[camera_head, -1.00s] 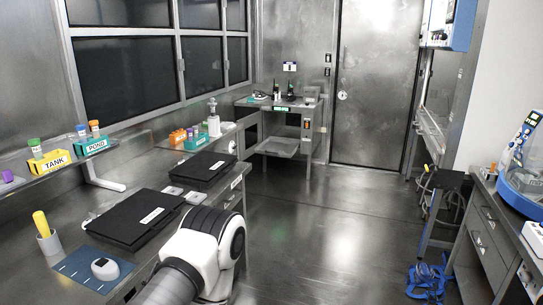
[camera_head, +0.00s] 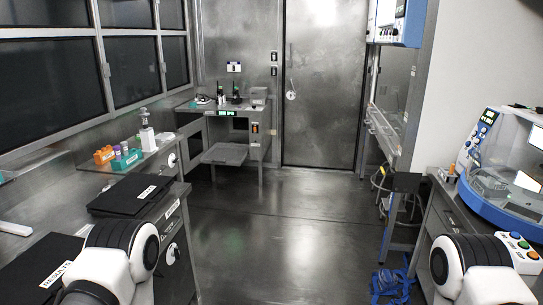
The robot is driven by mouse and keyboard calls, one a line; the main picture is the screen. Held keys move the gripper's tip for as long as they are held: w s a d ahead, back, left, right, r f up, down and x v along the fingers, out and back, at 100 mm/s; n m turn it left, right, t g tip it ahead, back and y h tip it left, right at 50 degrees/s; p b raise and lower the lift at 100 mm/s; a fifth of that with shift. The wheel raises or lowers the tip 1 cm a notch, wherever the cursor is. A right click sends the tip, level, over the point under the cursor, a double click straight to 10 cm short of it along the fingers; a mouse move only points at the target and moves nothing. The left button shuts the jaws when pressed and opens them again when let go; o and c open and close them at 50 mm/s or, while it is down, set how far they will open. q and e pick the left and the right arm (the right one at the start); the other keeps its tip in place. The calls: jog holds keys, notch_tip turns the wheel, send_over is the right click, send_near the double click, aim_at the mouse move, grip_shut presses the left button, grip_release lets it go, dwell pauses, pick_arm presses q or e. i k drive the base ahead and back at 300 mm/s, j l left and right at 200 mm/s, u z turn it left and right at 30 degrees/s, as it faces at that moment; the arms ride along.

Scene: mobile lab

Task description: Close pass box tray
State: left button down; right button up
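The pass box (camera_head: 188,130) appears to be the steel unit against the far wall, left of the door, with a lit green display on its front. Its flat grey tray (camera_head: 225,154) sticks out at the front below the top surface and looks bare. Links of both my arms show at the bottom left and bottom right of the picture. Neither gripper is in view, and both arms are far from the tray.
A left bench holds black flat cases (camera_head: 130,194), a pump bottle (camera_head: 147,132) and coloured racks (camera_head: 126,161). A right bench carries a blue-and-white machine (camera_head: 500,165). Blue straps (camera_head: 390,283) lie on the floor at right. The floor (camera_head: 270,235) between the benches is clear.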

aim_at(231, 154)
jog(key=i, duration=3.4)
jog(key=i+u, duration=0.1)
jog(key=i, duration=0.45)
jog(key=i+l+u, duration=0.1)
jog(key=i, duration=0.45)
jog(key=i+l+u, duration=0.15)
jog(key=i, duration=0.4)
jog(key=i+l+u, duration=0.1)
jog(key=i, duration=0.4)
jog(key=i+l+u, duration=0.1)
jog(key=i+l, duration=0.25)
jog(key=i, duration=0.2)
